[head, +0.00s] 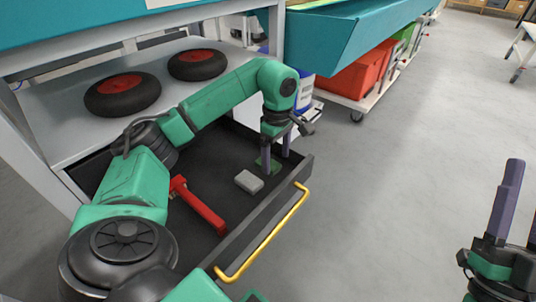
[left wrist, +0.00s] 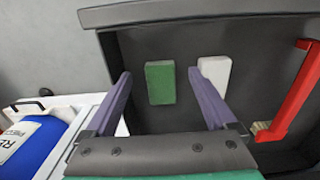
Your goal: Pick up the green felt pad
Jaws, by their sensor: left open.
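The green felt pad (left wrist: 160,83) lies flat on the dark floor of an open drawer. In the left wrist view it sits between the two purple fingers of my left gripper (left wrist: 160,74), which are apart with nothing held. In the head view, my left gripper (head: 276,163) points down into the drawer, and the pad (head: 274,164) shows partly behind its fingers. I cannot tell if the fingertips touch the drawer floor. My right gripper (head: 522,190) is at the right edge, fingers up, apart and empty, partly cut off, far from the pad.
A pale grey-white block (head: 249,181) lies next to the pad in the drawer. A red tool (head: 203,208) lies nearer me. The drawer's front wall has a yellow handle (head: 262,236). Two black wheels with red hubs (head: 122,83) rest on the shelf. A blue-and-white container (left wrist: 25,140) stands outside the drawer.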

